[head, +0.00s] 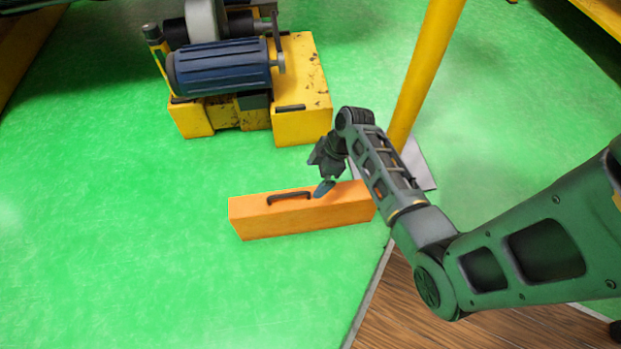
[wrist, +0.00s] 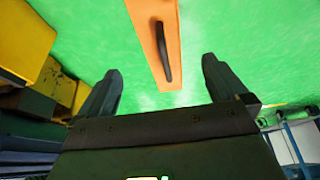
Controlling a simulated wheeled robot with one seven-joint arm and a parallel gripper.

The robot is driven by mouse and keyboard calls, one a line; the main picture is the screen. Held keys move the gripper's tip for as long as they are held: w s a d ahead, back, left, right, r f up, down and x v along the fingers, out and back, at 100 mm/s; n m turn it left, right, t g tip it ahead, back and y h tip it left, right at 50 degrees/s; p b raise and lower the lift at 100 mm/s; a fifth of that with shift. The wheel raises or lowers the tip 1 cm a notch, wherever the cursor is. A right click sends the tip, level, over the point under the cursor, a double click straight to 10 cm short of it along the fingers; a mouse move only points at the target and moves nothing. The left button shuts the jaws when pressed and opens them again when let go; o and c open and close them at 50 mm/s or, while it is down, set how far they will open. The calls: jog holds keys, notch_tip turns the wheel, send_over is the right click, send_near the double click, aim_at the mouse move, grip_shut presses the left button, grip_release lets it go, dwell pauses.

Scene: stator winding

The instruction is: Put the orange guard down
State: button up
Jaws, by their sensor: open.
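The orange guard (head: 300,218) is a long box with a black handle on its top. It rests on the green floor in the head view, in front of the yellow machine. My gripper (head: 323,178) is above the right part of the guard, near the handle (head: 289,197). In the wrist view the guard (wrist: 148,32) and its handle (wrist: 163,52) lie beyond and between my two spread fingers (wrist: 160,85). The fingers are apart and empty, and the handle is clear of them. My arm hides part of the guard's right end in the head view.
A yellow machine (head: 302,112) with a blue motor (head: 222,67) stands behind the guard. A yellow post (head: 424,75) on a grey base plate (head: 418,170) rises behind my arm. Wooden flooring (head: 400,315) begins at the lower right. The green floor left of the guard is clear.

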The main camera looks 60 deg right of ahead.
jog(key=s+a+r+m+t+h, duration=0.3)
jog(key=s+a+r+m+h, duration=0.1)
jog(key=s+a, duration=0.8)
jog(key=s+a+r+m+t, duration=0.1)
jog(key=s+a+r+t, duration=0.3)
jog(key=r, duration=1)
jog(key=s+a+r+m+t+y, duration=0.1)
jog(key=s+a+r+t, duration=0.3)
jog(key=r, duration=1)
jog(key=shift+s+a+r+m, duration=0.25)
jog(key=shift+s+a+m, duration=0.25)
jog(key=shift+m, duration=0.3)
